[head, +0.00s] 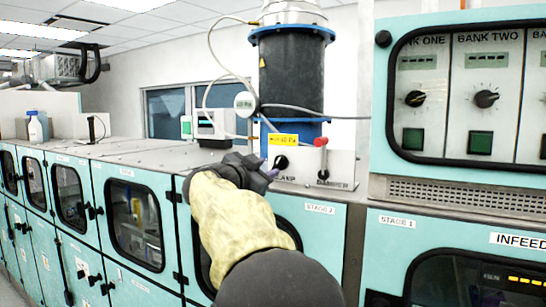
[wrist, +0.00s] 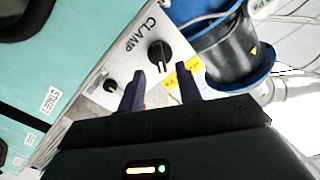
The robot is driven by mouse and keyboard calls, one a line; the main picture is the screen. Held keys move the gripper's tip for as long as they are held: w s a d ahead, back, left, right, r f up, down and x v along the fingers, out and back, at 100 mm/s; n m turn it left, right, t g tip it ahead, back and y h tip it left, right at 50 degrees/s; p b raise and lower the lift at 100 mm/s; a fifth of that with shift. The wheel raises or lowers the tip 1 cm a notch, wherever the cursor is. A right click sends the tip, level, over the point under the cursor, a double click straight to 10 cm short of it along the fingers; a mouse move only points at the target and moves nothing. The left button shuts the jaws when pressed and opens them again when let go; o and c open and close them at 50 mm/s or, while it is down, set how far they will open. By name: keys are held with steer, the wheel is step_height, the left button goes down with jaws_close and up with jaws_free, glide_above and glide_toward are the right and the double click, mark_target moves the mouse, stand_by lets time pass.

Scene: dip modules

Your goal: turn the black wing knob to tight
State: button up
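The black wing knob (head: 281,162) sits on a pale panel above the STAGE 2 door. The wrist view shows the knob (wrist: 158,52) close up, beside the word CLAMP, with a pale line on its face. My gripper (wrist: 161,82) is open, its two dark fingers apart with nothing held between them. The knob lies just beyond the fingertips, roughly in line with the gap, and appears not touched. In the head view my gripper (head: 268,172) is just left of and below the knob, partly covering the CLAMP label.
A red-tipped lever (head: 321,142) marked DAMPER stands right of the knob. A yellow tag (head: 284,140) hangs above it. A black cylinder with blue flanges (head: 291,75) rises behind. A teal cabinet with bank dials (head: 470,90) stands at right.

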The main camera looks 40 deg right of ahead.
mark_target(276, 165)
steer(key=p+x, duration=0.1)
steer(key=x, duration=0.3)
steer(key=shift+w+d+p, duration=0.1)
steer(key=shift+d+p, duration=0.2)
steer(key=shift+p, duration=0.1)
jaws_close()
